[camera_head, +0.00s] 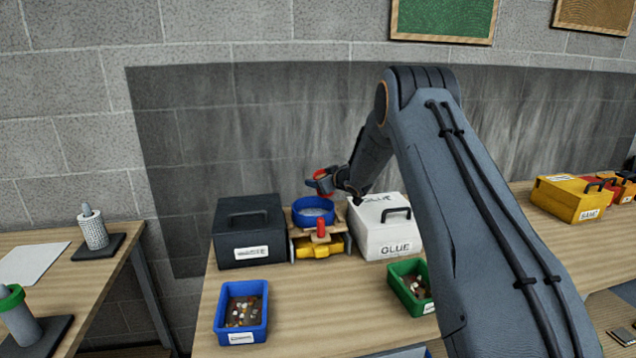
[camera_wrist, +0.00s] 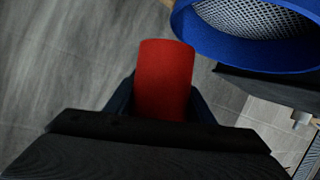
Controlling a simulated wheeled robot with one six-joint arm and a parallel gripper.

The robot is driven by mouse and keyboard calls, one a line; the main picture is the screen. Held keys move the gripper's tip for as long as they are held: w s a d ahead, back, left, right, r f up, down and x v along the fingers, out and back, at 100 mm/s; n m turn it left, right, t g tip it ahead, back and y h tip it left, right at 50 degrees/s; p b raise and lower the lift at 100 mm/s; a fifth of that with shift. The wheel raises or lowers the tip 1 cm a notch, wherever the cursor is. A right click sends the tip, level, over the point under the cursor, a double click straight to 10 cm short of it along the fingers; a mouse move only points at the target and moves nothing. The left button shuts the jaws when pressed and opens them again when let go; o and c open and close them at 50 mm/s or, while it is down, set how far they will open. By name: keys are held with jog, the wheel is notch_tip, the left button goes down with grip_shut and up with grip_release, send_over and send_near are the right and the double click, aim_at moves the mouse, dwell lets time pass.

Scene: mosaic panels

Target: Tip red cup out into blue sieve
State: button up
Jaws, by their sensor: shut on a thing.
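The red cup (camera_head: 320,174) is in my gripper (camera_head: 328,183), up in the air just above and behind the blue sieve. In the wrist view the cup (camera_wrist: 165,75) shows its plain red side between the two dark fingers of my gripper (camera_wrist: 163,100). It looks tilted in the head view; its mouth and contents are not clear. The blue sieve (camera_head: 313,218) sits on a wooden stand between two boxes. In the wrist view the sieve's blue rim (camera_wrist: 205,50) and its mesh are at the upper right, beside the cup.
A black box (camera_head: 240,225) stands left of the stand and a white glue box (camera_head: 388,240) right of it. A red knob (camera_head: 321,229) and a yellow piece (camera_head: 318,249) are at the stand's front. A blue bin (camera_head: 227,331) and a green bin (camera_head: 398,290) stand nearer.

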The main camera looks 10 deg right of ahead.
jog(key=shift+w+d+n+b, duration=0.1)
jog(key=shift+n+b, duration=0.3)
jog(key=shift+b, duration=0.35)
jog(key=n+b, duration=0.1)
jog(key=b, duration=0.1)
jog(key=n+t+h+b, duration=0.1)
jog(key=b, duration=0.1)
jog(key=shift+w+d+r, duration=0.15)
jog(key=shift+d+r, duration=0.05)
jog(key=shift+r, duration=0.1)
jog(key=shift+n+t+b, duration=0.4)
jog(key=shift+b, duration=0.35)
jog(key=n+t+b, duration=0.1)
jog(key=b, duration=0.1)
jog(key=n+b, duration=0.2)
jog(key=b, duration=0.1)
jog(key=shift+a+f+t+h, duration=0.1)
jog(key=shift+f+t+h, duration=0.1)
jog(key=shift+t+h, duration=0.15)
jog(key=n+b, duration=0.1)
jog(key=n+t+b, duration=0.1)
jog(key=b, duration=0.1)
jog(key=n+b, duration=0.1)
jog(key=b, duration=0.1)
jog(key=shift+s+a+f, duration=0.2)
jog(key=shift+s+f, duration=0.05)
jog(key=shift+f, duration=0.15)
